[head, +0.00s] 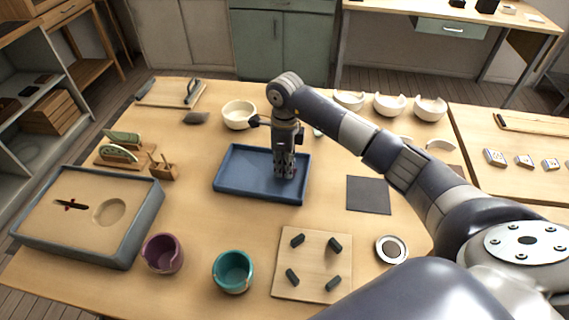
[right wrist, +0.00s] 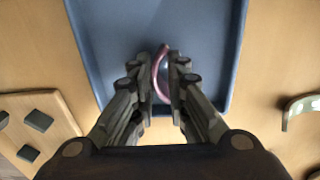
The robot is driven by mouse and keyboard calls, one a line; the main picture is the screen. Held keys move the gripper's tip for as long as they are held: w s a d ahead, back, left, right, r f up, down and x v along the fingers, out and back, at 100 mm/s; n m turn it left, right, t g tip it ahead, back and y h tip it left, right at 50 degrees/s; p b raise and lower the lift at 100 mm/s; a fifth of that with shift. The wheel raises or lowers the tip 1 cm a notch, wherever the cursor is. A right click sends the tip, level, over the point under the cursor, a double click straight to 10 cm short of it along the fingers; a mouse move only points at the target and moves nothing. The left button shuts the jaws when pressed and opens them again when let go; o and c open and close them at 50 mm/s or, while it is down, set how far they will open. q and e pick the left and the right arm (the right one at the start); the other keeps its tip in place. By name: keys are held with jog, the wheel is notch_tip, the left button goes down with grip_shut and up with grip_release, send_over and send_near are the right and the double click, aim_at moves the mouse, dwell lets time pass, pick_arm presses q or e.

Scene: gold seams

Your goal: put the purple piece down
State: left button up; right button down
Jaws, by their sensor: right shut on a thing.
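The purple piece (right wrist: 162,74), a thin curved shard seen on edge, is between the fingers of my right gripper (right wrist: 160,80) in the right wrist view. In the head view my right gripper (head: 284,168) points down over the blue tray (head: 240,188), right of its middle, and is shut on the piece. The piece is mostly hidden there by the fingers. I cannot tell whether it touches the tray floor. A purple cup (head: 162,254) with an uneven rim stands at the front left of the table. My left gripper is not in view.
A teal cup (head: 232,272) and a board with several dark pegs (head: 313,262) stand in front of the tray. A sand-filled box (head: 82,245) is at left. A cream bowl (head: 239,114) is behind the tray, and a dark mat (head: 368,195) lies right of it.

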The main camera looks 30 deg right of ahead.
jog(key=shift+f, duration=0.2)
jog(key=c, duration=1.6)
grip_release()
jog(key=shift+r, duration=0.1)
jog(key=shift+r, duration=0.2)
jog(key=shift+w+r, duration=0.1)
jog(key=shift+r, duration=0.25)
jog(key=shift+w+d+r+b, duration=0.1)
jog(key=shift+r+b, duration=0.5)
jog(key=shift+r, duration=2.2)
jog(key=shift+d+r+b, duration=0.1)
jog(key=shift+r+b, duration=0.45)
jog(key=shift+r, duration=2.25)
